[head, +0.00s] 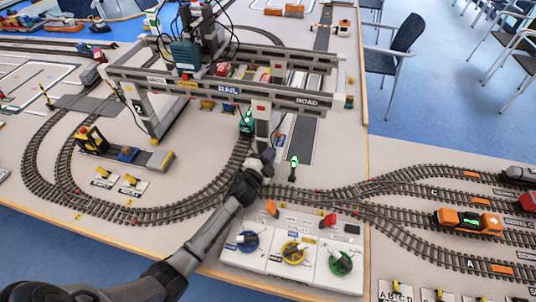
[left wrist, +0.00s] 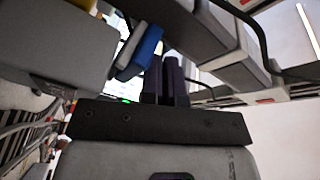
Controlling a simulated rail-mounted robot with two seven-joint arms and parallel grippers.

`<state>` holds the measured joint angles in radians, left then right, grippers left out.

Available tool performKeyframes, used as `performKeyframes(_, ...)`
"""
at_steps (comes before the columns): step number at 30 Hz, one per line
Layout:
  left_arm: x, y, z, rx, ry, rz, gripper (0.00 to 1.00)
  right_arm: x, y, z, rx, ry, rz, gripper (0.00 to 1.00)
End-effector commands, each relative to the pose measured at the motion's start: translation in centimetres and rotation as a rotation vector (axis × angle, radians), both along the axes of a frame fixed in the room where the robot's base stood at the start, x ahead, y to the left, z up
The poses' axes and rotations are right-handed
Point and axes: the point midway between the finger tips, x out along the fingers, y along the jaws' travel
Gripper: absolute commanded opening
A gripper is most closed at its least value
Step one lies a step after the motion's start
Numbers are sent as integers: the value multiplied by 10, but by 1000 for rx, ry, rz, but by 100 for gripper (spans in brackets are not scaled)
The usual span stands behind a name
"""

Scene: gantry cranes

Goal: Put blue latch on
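My left gripper (head: 267,156) is at the foot of the gantry crane's near right leg, above the track and behind the control panel. In the left wrist view its two dark fingers (left wrist: 166,82) stand close together with nothing visible between them. In the head view a small blue piece (head: 229,108) hangs under the crane's front beam. I cannot tell for sure which is the blue latch. My right gripper is out of view.
The control panel (head: 293,268) has blue (head: 247,241), yellow (head: 294,252) and green (head: 340,263) dials. The crane beam (head: 235,92) and its legs stand close around my gripper. An orange wagon (head: 467,222) is on the right tracks.

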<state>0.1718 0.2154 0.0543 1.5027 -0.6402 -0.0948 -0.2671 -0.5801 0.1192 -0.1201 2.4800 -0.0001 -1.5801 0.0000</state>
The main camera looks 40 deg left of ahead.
Motion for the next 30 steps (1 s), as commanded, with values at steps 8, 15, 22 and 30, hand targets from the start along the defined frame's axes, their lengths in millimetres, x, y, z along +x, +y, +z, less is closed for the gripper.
performKeyframes(8, 1, 4, -9, -1, 14, 8, 0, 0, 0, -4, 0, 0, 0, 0)
performKeyframes(15, 2, 5, -10, 0, 14, 9, 0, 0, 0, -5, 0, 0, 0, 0)
performKeyframes(22, 1, 5, -9, -1, 15, 9, 0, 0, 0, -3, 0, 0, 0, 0)
performKeyframes(30, -5, 2, 2, -1, 12, 9, 0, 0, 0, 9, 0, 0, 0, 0)
